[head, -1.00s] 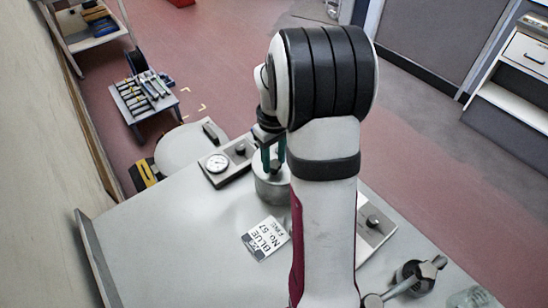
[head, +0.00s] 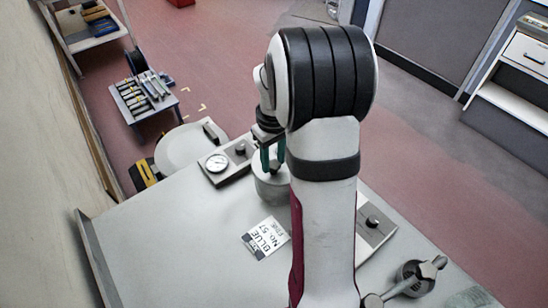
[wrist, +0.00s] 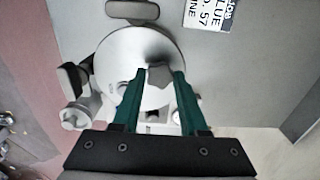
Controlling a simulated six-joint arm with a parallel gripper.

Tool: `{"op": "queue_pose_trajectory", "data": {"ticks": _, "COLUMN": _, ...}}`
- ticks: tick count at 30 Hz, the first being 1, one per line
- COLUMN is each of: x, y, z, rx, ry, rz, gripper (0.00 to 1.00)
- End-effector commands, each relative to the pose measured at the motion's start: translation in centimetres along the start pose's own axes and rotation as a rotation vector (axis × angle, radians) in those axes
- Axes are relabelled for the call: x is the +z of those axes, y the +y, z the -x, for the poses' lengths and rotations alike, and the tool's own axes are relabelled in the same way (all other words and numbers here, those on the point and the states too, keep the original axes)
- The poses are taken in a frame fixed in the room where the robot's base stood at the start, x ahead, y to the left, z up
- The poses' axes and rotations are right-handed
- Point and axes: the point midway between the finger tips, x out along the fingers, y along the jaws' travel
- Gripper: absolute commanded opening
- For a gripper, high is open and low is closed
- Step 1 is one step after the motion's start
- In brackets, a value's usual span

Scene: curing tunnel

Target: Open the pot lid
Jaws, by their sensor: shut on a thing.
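The grey round pot (head: 270,187) stands on the pale table in the head view, partly hidden by my arm. In the wrist view its round grey lid (wrist: 112,58) is seen from above. A small grey knob (wrist: 158,76) on the lid lies between my green fingertips. My gripper (wrist: 156,82) is shut on the knob; it also shows above the pot in the head view (head: 269,158), partly behind my arm. I cannot tell whether the lid is lifted off the rim.
A panel with a dark knob (head: 373,224) and a metal tool (head: 415,278) are to the right. The table's front left is clear.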

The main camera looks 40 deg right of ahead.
Motion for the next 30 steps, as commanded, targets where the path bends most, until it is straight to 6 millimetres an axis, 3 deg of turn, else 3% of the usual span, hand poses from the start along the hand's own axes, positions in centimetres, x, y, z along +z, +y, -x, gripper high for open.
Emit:
{"op": "queue_pose_trajectory", "data": {"ticks": 14, "x": -1.4, "y": -3.0, "z": 0.0, "rx": -0.001, "ry": 0.0, "rz": -0.307, "gripper": 0.0}}
{"op": "queue_pose_trajectory", "data": {"ticks": 30, "x": -5.5, "y": -6.4, "z": 0.0, "rx": -0.001, "ry": 0.0, "rz": -0.821, "gripper": 0.0}}
